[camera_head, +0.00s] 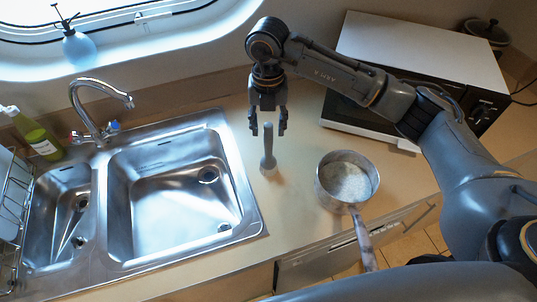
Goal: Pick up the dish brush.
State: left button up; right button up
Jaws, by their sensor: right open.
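The dish brush (268,153) is grey, with a slim handle and a wider round base. It stands upright on the beige counter, just right of the sink. My right gripper (268,128) points down above it and is open, with one finger on each side of the top of the handle in the picture. Whether the handle is truly between the fingers in depth I cannot tell. No contact is visible. My left gripper is not in view.
A metal saucepan (325,186) with pale contents stands right of the brush, its handle towards the front edge. The double steel sink (232,170) with a faucet (98,95) lies to the left. A microwave (420,50) stands behind my right arm. Counter between brush and pan is clear.

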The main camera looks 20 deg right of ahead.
aim_at(268, 143)
notch_tip(268, 143, down, 2)
jog(key=shift+s+p, duration=0.1)
jog(key=shift+p, duration=0.75)
jog(key=f, duration=0.1)
jog(key=f+p, duration=0.1)
jog(key=f, duration=0.1)
jog(key=shift+s+a+f+p, duration=0.1)
jog(key=shift+s+f+p, duration=0.15)
jog(key=shift+p, duration=0.1)
jog(key=shift+f, duration=0.2)
jog(key=shift+w+f, duration=0.1)
jog(key=c, duration=0.9)
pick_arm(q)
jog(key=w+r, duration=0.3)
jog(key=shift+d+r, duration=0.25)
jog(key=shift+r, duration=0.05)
pick_arm(e)
grip_shut()
